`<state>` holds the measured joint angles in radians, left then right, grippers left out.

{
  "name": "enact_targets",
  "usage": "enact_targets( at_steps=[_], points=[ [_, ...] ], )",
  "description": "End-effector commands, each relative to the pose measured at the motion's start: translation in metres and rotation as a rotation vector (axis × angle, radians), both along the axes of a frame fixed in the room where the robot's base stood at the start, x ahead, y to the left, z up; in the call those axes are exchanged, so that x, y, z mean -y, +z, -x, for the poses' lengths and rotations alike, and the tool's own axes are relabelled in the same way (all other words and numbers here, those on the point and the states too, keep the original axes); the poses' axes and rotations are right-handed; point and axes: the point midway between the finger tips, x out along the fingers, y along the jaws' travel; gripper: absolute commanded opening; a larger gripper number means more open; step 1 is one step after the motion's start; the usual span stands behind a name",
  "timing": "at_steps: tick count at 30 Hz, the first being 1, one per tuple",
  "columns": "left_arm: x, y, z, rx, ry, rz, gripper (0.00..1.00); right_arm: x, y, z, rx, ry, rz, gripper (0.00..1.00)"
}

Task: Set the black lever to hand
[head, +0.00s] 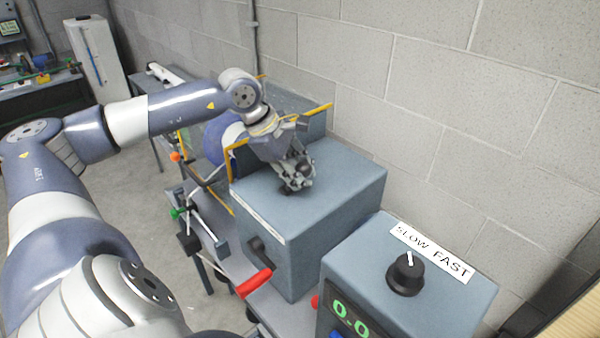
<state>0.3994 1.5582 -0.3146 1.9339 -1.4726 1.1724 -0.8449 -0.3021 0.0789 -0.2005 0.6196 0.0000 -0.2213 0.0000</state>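My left gripper (297,183) points down at the top of a blue-grey box (345,185) in the middle of the head view. Its fingers are close to the box top, and whether they touch it cannot be told. They overlap dark parts there, so their opening is unclear. I cannot pick out the black lever for certain; it may be hidden behind the gripper. A white strip (257,218) runs along the box's front top edge, its lettering too small to read. My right gripper is not in view.
A red-handled crank (255,283) sticks out from the box's front. At right, a second box (455,300) carries a black knob (405,274), a SLOW FAST label (432,252) and a green 0.0 display (350,320). A block wall (440,110) stands close behind. Open floor lies left.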

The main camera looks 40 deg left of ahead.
Motion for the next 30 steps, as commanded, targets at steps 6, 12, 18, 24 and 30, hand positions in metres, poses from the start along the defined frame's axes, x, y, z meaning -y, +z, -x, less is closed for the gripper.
enact_targets(
  at_steps=[6,12,18,24,30],
  points=[
    [0.0,0.001,0.0,0.002,0.001,-0.001,0.0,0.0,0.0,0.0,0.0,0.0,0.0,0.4],
    [-0.002,0.001,-0.001,0.001,0.002,0.014,0.0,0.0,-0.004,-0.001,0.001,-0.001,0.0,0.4],
    [-0.01,0.002,-0.002,-0.003,0.006,0.086,0.0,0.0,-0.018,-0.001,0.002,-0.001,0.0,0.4],
    [-0.022,0.007,-0.003,-0.011,0.008,0.216,0.0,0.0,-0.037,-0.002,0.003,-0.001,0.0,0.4],
    [-0.035,0.012,-0.005,-0.021,0.005,0.358,0.0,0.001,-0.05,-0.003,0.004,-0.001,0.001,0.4]
  ],
)
